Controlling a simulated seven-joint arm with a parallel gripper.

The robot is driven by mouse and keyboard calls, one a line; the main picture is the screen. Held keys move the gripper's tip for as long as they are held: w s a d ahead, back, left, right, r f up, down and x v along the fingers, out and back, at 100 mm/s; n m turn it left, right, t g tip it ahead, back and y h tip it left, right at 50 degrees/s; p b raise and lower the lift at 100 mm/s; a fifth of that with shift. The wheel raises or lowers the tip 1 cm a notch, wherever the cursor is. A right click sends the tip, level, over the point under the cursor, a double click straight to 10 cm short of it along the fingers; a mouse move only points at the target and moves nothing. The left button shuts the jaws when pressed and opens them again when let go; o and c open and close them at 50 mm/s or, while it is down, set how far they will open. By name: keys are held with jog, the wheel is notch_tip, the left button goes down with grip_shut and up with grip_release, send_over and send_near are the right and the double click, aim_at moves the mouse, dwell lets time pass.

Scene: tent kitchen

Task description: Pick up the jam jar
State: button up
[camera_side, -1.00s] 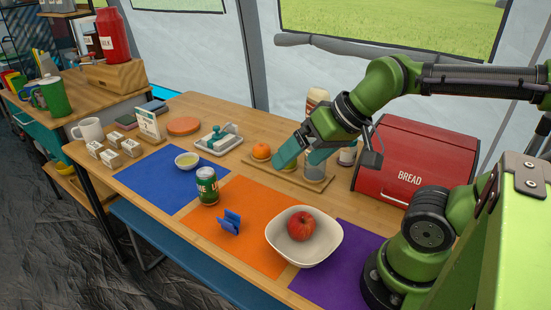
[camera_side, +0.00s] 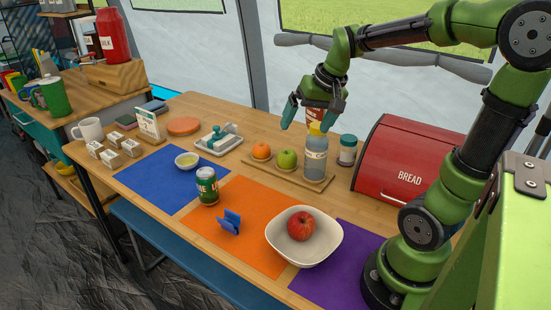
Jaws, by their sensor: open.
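My gripper (camera_side: 308,119) points down and is open, above the back part of the wooden table. Its fingers are apart, just above a clear bluish bottle (camera_side: 315,158) with a pale label, which stands upright on a wooden board. A container with a red and white top (camera_side: 315,115) is partly hidden behind my gripper.
An orange (camera_side: 261,151) and a green apple (camera_side: 287,158) sit left of the bottle. The red bread box (camera_side: 402,168) stands to the right. A white bowl (camera_side: 330,246) with a red apple, a green can (camera_side: 207,187) and a blue clip (camera_side: 229,222) are nearer the front.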

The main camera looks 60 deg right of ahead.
jog(key=shift+m+g, duration=0.6)
jog(key=shift+g, duration=0.3)
jog(key=d, duration=0.4)
jog(key=w+d+f, duration=0.1)
jog(key=d, duration=0.6)
jog(key=shift+w+d+f, duration=0.15)
jog(key=shift+d+f, duration=0.15)
jog(key=g, duration=0.2)
send_over(349, 138)
jog(key=a, duration=0.1)
notch_tip(349, 138, down, 3)
notch_tip(349, 138, up, 2)
jog(key=d+n, duration=0.2)
jog(key=shift+g, duration=0.3)
jog(key=f, duration=1.1)
jog(key=shift+w+a, duration=0.25)
jog(key=f, duration=0.5)
jog(key=shift+s+a+f, duration=0.2)
jog(key=shift+s+f, duration=0.1)
jog(key=shift+r, duration=0.1)
jog(key=c, duration=1.4)
